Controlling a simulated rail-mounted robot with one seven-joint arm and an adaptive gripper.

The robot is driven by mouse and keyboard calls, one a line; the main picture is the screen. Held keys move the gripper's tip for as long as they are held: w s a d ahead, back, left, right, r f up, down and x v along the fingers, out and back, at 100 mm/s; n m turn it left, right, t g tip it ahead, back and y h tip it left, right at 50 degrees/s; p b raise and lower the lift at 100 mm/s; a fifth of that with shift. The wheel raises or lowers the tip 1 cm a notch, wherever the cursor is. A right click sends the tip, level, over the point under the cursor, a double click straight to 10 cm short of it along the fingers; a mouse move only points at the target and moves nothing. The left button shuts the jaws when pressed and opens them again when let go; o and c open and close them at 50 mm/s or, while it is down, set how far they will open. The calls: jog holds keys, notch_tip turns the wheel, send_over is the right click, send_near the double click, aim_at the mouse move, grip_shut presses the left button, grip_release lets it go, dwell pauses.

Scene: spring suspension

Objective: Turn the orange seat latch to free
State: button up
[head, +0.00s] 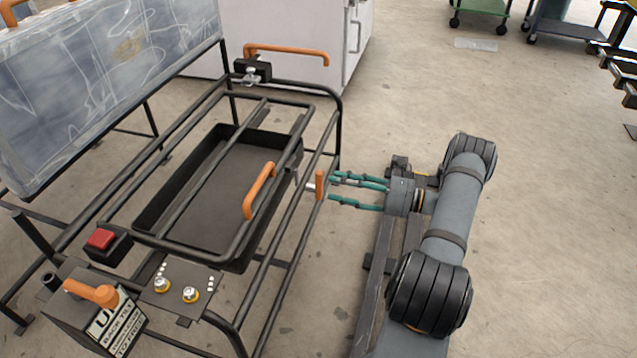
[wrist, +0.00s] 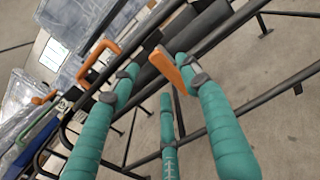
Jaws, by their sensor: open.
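The orange seat latch (head: 319,186) is a short flat bar on the right side rail of the black tube frame. It stands roughly upright in the head view, with a pale metal pin at its left. My gripper (head: 335,187) has several teal fingers pointing left at the latch. The fingers are spread open and hold nothing. In the wrist view the latch (wrist: 172,70) lies between the fingertips (wrist: 157,78), close to the right finger. I cannot tell whether that finger touches it.
The frame carries a black tray (head: 205,185) and a curved orange handle (head: 259,191). A control box with an orange lever (head: 92,292) stands at lower left. A red button (head: 101,239) and two knobs are nearby. A white cabinet (head: 290,30) stands behind. The floor to the right is mostly clear.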

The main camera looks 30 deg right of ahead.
aim_at(322, 181)
jog(key=b+x, duration=0.1)
jog(key=x, duration=0.5)
jog(key=shift+w+b, duration=0.1)
jog(key=shift+b, duration=0.3)
jog(key=shift+c, duration=1.4)
grip_shut()
